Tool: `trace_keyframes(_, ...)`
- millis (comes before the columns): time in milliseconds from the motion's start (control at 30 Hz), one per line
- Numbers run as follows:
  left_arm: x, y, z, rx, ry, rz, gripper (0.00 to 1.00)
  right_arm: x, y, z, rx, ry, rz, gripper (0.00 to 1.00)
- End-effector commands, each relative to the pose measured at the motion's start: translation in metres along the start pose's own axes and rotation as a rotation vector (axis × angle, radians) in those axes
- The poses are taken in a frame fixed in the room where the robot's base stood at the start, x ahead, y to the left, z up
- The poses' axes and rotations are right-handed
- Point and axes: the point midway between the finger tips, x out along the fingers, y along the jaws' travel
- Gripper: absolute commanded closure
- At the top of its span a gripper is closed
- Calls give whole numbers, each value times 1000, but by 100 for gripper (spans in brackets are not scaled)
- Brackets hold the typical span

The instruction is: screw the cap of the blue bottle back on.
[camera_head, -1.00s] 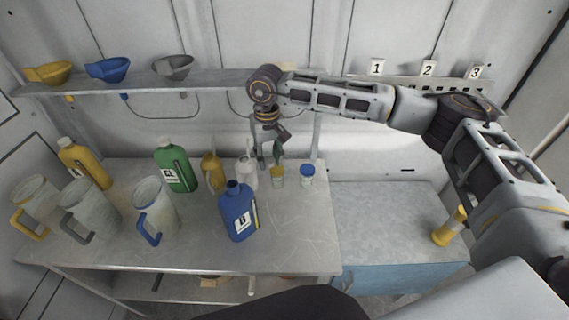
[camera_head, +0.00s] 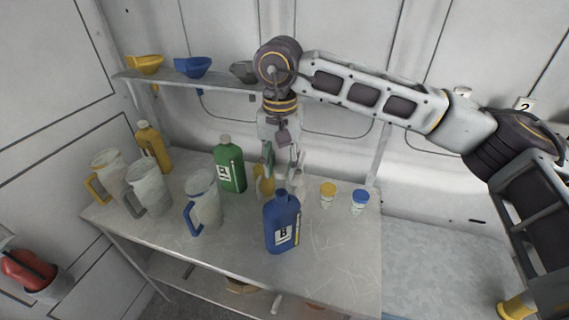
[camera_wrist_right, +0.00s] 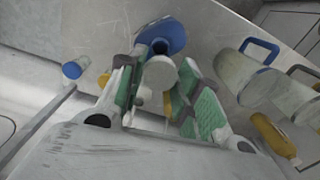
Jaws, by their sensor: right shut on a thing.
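The blue bottle (camera_head: 283,222) stands upright near the front of the metal table, its blue neck bare with no cap. In the right wrist view the blue bottle (camera_wrist_right: 163,36) shows a dark open mouth. My right gripper (camera_head: 282,167) points down just behind the bottle's neck. In the right wrist view the green-padded fingers are shut on a pale round cap (camera_wrist_right: 160,72), apart from the bottle mouth in the picture. In the head view the cap is too hidden to make out. My left gripper is not in view.
A green bottle (camera_head: 229,167) and a jug with a blue handle (camera_head: 204,203) stand left of the blue bottle. A yellow-capped jar (camera_head: 328,194) and a blue-capped jar (camera_head: 360,201) stand to its right. A shelf (camera_head: 190,82) with funnels is behind. The front right tabletop is clear.

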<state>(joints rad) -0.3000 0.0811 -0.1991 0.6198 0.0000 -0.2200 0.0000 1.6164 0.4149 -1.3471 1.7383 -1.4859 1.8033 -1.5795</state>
Motion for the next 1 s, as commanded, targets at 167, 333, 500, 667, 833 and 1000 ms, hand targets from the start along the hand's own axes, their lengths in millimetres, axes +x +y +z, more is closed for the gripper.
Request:
trace_keyframes(167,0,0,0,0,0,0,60,-2,2,5,50,1,0,75)
trace_keyframes(333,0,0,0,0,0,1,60,-2,2,6,63,1,0,75)
trace_keyframes(500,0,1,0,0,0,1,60,-2,2,6,63,1,0,75)
trace_keyframes(667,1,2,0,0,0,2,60,-2,2,6,62,1,0,75)
trace_keyframes(833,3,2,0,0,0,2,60,-2,2,6,62,2,0,75)
trace_keyframes(1000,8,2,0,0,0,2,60,-1,2,6,61,2,0,75)
